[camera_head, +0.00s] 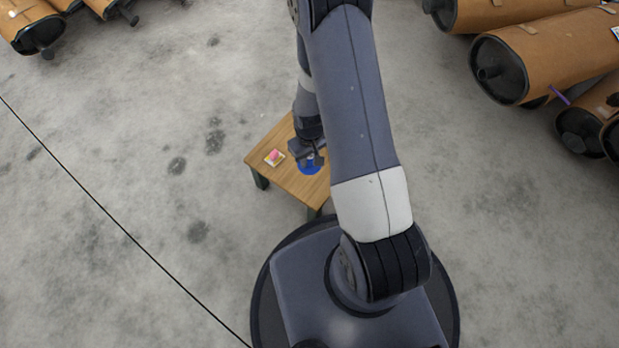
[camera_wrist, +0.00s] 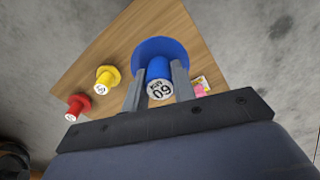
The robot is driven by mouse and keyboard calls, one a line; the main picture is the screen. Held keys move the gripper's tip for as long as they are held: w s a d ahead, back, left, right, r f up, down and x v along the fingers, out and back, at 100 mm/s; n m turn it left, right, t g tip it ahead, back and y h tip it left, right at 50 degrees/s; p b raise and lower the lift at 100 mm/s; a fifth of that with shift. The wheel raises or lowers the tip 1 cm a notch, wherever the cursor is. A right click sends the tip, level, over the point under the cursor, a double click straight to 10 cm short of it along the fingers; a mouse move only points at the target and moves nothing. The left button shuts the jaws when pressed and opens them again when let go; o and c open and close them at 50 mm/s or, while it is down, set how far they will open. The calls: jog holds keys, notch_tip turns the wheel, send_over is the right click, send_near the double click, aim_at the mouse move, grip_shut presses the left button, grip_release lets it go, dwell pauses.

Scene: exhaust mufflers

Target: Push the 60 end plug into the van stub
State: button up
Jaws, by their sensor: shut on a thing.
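The blue 60 end plug (camera_wrist: 158,75) shows in the wrist view with a white end label reading 60 upside down and a wide round flange at its far end. My gripper (camera_wrist: 157,88) is shut on its narrow body, one finger on each side. In the head view, my gripper (camera_head: 307,152) is over the small wooden table, with the blue flange (camera_head: 309,166) below it. I cannot tell whether the flange touches the tabletop. Mufflers with dark end caps lie at the upper right, one with a stub (camera_head: 487,73); which is the van's cannot be told.
A yellow plug (camera_wrist: 105,78) and a red plug (camera_wrist: 77,106) are on the wooden table (camera_wrist: 112,50). A pink item (camera_head: 274,155) lies on a pale card there. More mufflers (camera_head: 30,22) lie at the upper left. The concrete floor between is clear.

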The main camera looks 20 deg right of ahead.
notch_tip(320, 180, down, 10)
jog(key=b, duration=0.3)
jog(key=shift+r+b, duration=0.2)
jog(key=shift+b, duration=0.15)
jog(key=shift+f, duration=0.15)
jog(key=o, duration=1)
notch_tip(320, 180, up, 11)
jog(key=p, duration=0.4)
jog(key=shift+s+a+f, duration=0.1)
jog(key=shift+s, duration=0.05)
notch_tip(320, 180, down, 11)
jog(key=b, duration=0.4)
